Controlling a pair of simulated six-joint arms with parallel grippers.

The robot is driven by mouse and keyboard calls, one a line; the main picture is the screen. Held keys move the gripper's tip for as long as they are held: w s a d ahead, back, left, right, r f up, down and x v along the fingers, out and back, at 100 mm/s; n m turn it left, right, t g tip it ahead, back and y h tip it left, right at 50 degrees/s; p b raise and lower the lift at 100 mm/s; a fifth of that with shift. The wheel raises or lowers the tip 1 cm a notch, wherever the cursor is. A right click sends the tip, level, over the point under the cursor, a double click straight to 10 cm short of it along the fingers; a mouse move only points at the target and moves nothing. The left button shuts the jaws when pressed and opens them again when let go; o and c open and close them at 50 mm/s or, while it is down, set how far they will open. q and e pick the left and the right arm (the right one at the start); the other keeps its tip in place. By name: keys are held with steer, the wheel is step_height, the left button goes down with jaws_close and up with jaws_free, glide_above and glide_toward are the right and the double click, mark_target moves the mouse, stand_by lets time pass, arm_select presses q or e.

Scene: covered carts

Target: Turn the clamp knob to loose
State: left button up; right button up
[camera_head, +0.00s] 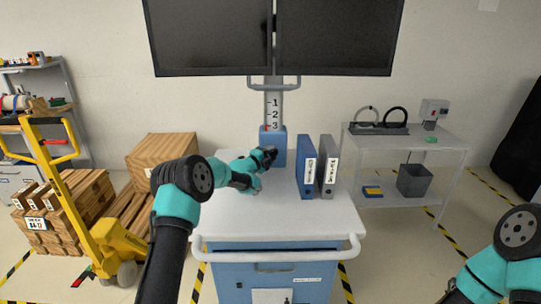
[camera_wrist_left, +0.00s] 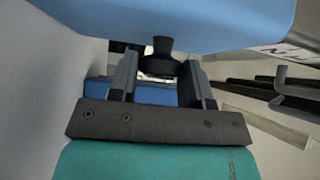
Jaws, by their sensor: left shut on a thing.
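The blue clamp block (camera_head: 280,148) sits on a grey upright column (camera_head: 273,101) marked 1, 2, 3, at the back of the cart. The dark clamp knob (camera_wrist_left: 160,60) sticks out from the block's underside in the left wrist view. My left gripper (camera_head: 270,154) reaches the block from the left. In the left wrist view its two fingers stand on either side of the knob, and it is shut on it. The knob is hidden behind the gripper in the head view. Only part of my right arm shows at the bottom right; its gripper is out of frame.
Blue and grey binders (camera_head: 306,167) stand on the white cart top (camera_head: 275,218) right of the block. Two dark monitors (camera_head: 210,35) hang above. A shelf table (camera_head: 440,142) is at right; a yellow pallet jack (camera_head: 110,240) and boxes are at left.

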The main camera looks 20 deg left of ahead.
arm_select(q)
steer(key=shift+f+n+t, duration=0.1)
steer(key=shift+n+t, duration=0.6)
steer(key=o, duration=0.9)
steer(key=shift+s, duration=0.1)
steer(key=shift+v, duration=3.7)
steer(key=shift+a, duration=0.1)
